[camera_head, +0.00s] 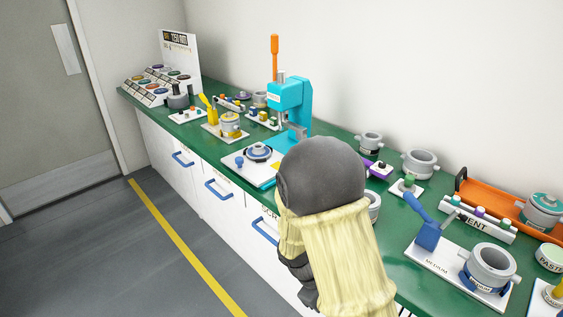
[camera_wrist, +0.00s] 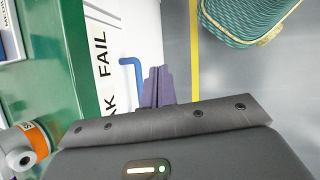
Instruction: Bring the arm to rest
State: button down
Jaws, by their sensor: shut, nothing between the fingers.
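My gripper (camera_wrist: 158,72) shows in the wrist view as two slim purple-grey fingers pressed together, shut and empty. It is in front of the white drawer fronts (camera_wrist: 130,35), beside a blue handle (camera_wrist: 132,72), and the floor lies beyond on the right. I cannot tell whether a fingertip touches the handle. In the head view my arm (camera_head: 335,240), with a dark grey joint and a pale yellow sleeve, hangs over the front edge of the counter. The gripper's fingers are not visible there.
The green counter (camera_head: 340,146) carries a turquoise press (camera_head: 290,95) with an orange lever, an orange tray (camera_head: 485,195), a grey pot (camera_head: 490,265) and several small fixtures. The grey floor (camera_head: 90,240) with a yellow line (camera_head: 185,245) is clear at the left.

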jog(key=s+d+r+m+t+y+p, duration=0.1)
jog(key=s+r+m+t+y+p, duration=0.1)
jog(key=r+p, duration=0.6)
jog(key=s+d+r+m+t+y+p, duration=0.1)
jog(key=r+m+y+p, duration=0.3)
jog(key=r, duration=1.4)
jog(key=s+m+t+p, duration=0.1)
jog(key=m+p, duration=0.2)
jog(key=shift+d+r+m+p, duration=0.15)
jog(key=shift+r+m+p, duration=0.1)
jog(key=shift+m+p, duration=0.1)
jog(key=shift+s, duration=0.1)
